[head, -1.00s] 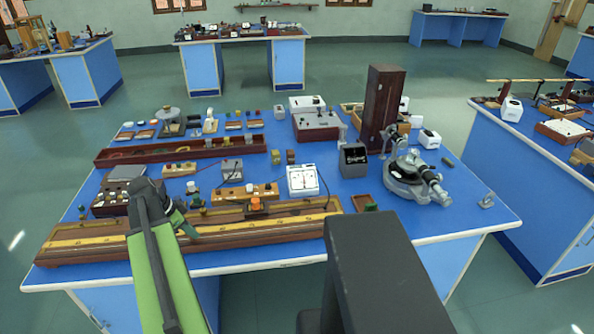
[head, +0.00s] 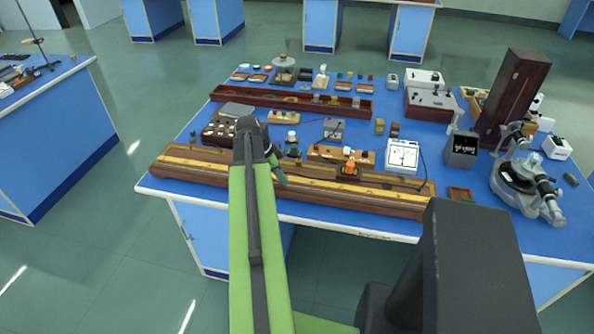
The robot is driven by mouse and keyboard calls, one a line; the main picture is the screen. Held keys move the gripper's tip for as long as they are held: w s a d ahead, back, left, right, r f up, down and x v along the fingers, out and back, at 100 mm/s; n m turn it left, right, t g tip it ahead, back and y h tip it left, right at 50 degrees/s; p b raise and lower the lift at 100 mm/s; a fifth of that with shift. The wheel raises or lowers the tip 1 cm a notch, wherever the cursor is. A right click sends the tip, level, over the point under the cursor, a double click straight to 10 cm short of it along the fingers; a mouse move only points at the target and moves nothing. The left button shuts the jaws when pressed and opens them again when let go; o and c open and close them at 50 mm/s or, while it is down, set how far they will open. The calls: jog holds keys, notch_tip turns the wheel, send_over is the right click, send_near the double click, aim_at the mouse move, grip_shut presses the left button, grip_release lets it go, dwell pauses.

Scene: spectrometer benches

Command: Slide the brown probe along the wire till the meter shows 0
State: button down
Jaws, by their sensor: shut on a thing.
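The long wooden wire board (head: 395,203) lies along the near edge of the blue bench, with a pale yellow strip along it. My gripper (head: 279,174) is low over the left-middle part of the board and is shut. What it holds, apparently the brown probe, is hidden behind my arm and too small to make out. A white meter (head: 402,156) stands behind the right part of the board; its needle is too small to read. A block with an orange top (head: 348,167) sits on the board between my gripper and the meter.
Behind the board are a wooden box with knobs (head: 221,130), a grey box (head: 334,129) and a long dark red tray (head: 245,97). A dark cube (head: 461,149), a round instrument (head: 530,185) and a tall wooden box (head: 513,96) fill the right side.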

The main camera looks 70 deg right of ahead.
jog(key=shift+w, duration=2.05)
jog(key=shift+a, duration=0.1)
jog(key=shift+a+f, duration=0.2)
dwell(0.6)
dwell(2.4)
jog(key=c, duration=1.3)
grip_release()
jog(key=shift+c, duration=0.2)
jog(key=shift+o, duration=0.3)
jog(key=p+v, duration=1.5)
jog(key=v, duration=0.1)
jog(key=shift+r, duration=0.35)
jog(key=shift+w+r+p, duration=0.35)
jog(key=shift+r+p, duration=0.05)
jog(key=shift+p, duration=0.15)
